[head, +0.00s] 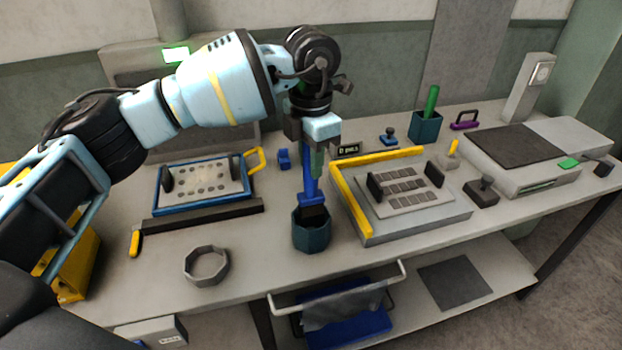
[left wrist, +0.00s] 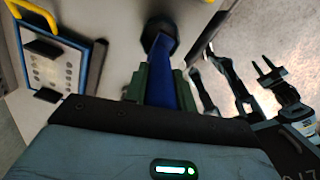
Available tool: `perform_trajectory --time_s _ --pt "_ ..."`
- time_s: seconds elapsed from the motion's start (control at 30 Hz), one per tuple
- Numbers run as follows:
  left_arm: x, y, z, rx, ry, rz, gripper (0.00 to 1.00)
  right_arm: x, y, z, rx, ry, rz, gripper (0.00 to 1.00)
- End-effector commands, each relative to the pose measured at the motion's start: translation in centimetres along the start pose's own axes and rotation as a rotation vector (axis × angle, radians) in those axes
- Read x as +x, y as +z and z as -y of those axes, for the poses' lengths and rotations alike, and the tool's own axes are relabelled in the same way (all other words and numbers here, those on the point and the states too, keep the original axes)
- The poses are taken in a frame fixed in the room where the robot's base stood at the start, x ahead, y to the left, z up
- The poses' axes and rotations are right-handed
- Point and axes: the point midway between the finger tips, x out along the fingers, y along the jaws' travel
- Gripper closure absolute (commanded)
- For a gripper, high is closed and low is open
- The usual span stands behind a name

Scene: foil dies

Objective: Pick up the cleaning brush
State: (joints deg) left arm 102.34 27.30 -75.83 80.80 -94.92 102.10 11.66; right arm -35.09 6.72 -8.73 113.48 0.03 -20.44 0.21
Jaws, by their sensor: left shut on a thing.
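The cleaning brush (head: 309,184) has a blue handle, a wider blue head and dark bristles. It stands nearly upright over the dark teal cup (head: 311,236), with its lower end at the cup's mouth. I cannot tell how deep the bristles sit. My left gripper (head: 317,160) points down and is shut on the upper handle. In the left wrist view, the blue handle (left wrist: 167,75) runs between the green fingers toward the dark cup (left wrist: 161,27). My right gripper (left wrist: 268,68) shows only in the left wrist view, with its fingers apart and empty, away from the brush.
A blue-framed perforated plate (head: 205,187) lies left of the cup. A yellow-edged fixture (head: 415,226) stands close on the right. A grey ring (head: 206,266) lies at front left. A second teal cup (head: 425,126) with a green stick stands at the back right.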

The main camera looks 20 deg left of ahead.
Motion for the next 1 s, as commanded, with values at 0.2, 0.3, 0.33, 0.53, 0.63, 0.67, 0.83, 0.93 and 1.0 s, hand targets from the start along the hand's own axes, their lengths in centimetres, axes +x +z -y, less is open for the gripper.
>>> perform_trajectory --time_s 0.2,0.3,0.33,0.53,0.63,0.67,0.83,0.93,1.0 --pt "-4.4 0.1 0.0 0.000 0.000 0.003 0.97 0.1 0.3 0.0 0.001 -0.001 0.005 0.64" --pt "-6.0 0.1 0.0 0.000 0.000 0.002 0.97 0.1 0.3 0.0 0.001 -0.001 0.006 0.64" --pt "-6.5 0.1 0.0 -0.001 0.000 0.002 0.97 0.1 0.4 0.1 0.001 -0.001 0.006 0.64" --pt "-8.3 0.1 0.0 0.000 -0.001 0.001 0.97 0.1 0.4 0.1 0.002 -0.001 0.007 0.64" --pt "-8.6 0.0 0.0 0.000 -0.001 0.000 0.97 0.1 0.4 0.1 0.004 -0.001 0.007 0.64" --pt "-8.7 0.0 0.0 0.000 -0.001 0.000 0.97 0.1 0.4 0.1 0.004 -0.001 0.007 0.64" --pt "-8.7 0.0 -0.1 -0.001 -0.002 0.000 0.97 0.1 0.2 0.1 0.006 -0.001 0.004 0.64" --pt "-8.6 -0.2 -0.4 -0.007 -0.003 0.001 0.97 0.1 0.0 0.1 0.005 0.000 0.000 0.64" --pt "-8.5 -0.5 -0.7 -0.014 -0.004 0.002 0.97 0.1 -0.2 0.1 0.004 0.001 -0.004 0.64"
